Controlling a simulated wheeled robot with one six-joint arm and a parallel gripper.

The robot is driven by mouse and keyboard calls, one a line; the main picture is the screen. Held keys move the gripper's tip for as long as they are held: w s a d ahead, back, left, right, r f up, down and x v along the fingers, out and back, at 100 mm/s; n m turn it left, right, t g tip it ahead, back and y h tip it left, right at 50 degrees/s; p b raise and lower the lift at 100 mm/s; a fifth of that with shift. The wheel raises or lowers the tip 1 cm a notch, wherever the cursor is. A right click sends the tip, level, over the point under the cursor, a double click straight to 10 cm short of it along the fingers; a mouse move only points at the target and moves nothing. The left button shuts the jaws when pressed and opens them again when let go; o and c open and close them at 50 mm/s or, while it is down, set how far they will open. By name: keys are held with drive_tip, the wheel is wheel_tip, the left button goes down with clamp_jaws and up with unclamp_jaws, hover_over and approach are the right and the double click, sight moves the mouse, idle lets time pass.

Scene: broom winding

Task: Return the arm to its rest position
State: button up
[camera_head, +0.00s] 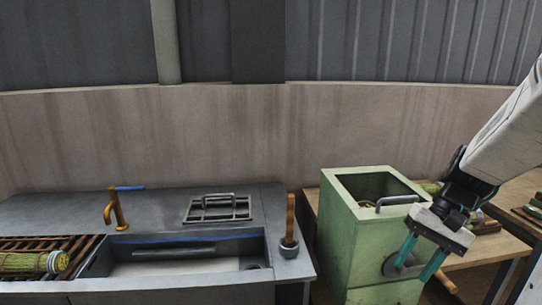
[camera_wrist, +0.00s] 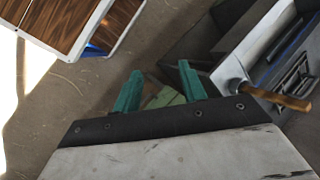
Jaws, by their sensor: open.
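My gripper (camera_head: 422,260) is at the right of the head view, on the end of my white arm. Its two teal fingers point down, spread apart with nothing between them. It hangs in front of the right side of the green box-shaped machine (camera_head: 345,233); whether they touch I cannot tell. In the wrist view my gripper (camera_wrist: 160,88) shows its fingers apart, with a bit of the green machine (camera_wrist: 166,98) seen beyond them.
A grey sink counter (camera_head: 165,204) with a brass tap (camera_head: 116,212) stands left. A wooden-handled tool (camera_head: 290,220) stands at its right end. A wooden table (camera_head: 520,200) lies behind my gripper. A broom-like bundle (camera_head: 30,262) lies on a rack at far left.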

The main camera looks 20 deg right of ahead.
drive_tip(key=s+a+r+n+h, duration=0.2)
drive_tip(key=s+a+r+n, duration=0.1)
drive_tip(key=a, duration=0.4)
drive_tip(key=s+a+r+n+t+h, duration=0.1)
drive_tip(key=s+a+r+n+h, duration=0.2)
drive_tip(key=a, duration=0.4)
drive_tip(key=shift+s+r+n+t, duration=0.25)
drive_tip(key=shift+r+n, duration=0.25)
drive_tip(key=shift+n, duration=0.3)
